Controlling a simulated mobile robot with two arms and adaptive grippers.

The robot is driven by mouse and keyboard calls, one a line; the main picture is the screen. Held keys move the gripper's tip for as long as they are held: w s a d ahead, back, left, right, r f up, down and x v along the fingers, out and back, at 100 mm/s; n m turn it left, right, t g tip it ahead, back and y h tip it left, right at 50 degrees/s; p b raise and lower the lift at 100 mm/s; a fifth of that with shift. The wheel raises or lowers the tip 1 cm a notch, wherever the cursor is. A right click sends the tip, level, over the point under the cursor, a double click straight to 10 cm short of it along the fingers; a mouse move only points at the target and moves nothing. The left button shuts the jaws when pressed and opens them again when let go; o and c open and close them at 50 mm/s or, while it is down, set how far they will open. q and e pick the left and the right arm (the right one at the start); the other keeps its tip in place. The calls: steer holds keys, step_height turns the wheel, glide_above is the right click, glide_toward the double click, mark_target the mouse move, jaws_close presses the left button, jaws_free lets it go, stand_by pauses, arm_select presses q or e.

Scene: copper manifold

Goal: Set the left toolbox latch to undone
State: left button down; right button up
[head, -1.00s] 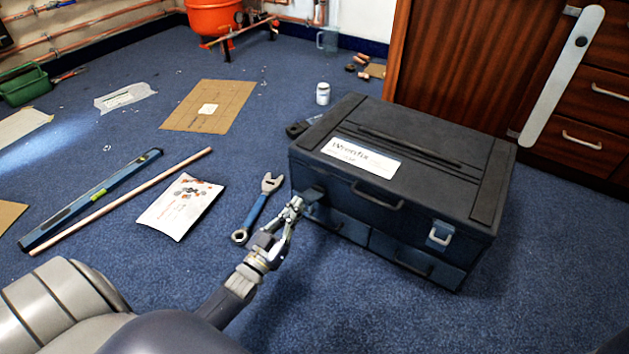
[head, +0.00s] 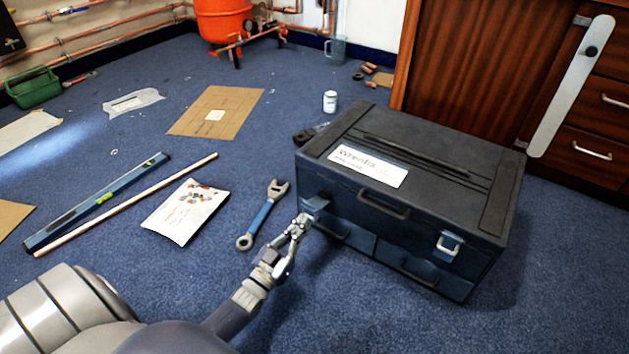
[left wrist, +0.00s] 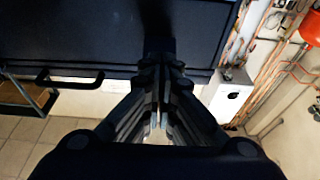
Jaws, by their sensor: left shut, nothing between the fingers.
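The dark toolbox (head: 430,165) stands on the blue carpet with its lid down. Its left latch (head: 316,204) is on the front face near the left corner. It looks like a dark tab sticking out, but its exact position is hard to tell. The right latch (head: 449,244) shows a silver loop. My left gripper (head: 303,220) is shut and empty, just below and in front of the left latch. In the left wrist view the shut fingers (left wrist: 158,115) point at the dark toolbox front (left wrist: 100,30). Contact cannot be told. My right gripper is not in view.
The lid handle (head: 383,205) is right of the left latch, with drawers below. A wrench (head: 262,214) lies on the carpet left of my gripper. A leaflet (head: 186,211), a copper pipe (head: 130,202) and a spirit level (head: 98,200) lie further left. Carpet in front is clear.

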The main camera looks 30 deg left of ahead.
arm_select(q)
steer(key=shift+s, duration=0.1)
steer(key=v, duration=1.2)
stand_by(0.4)
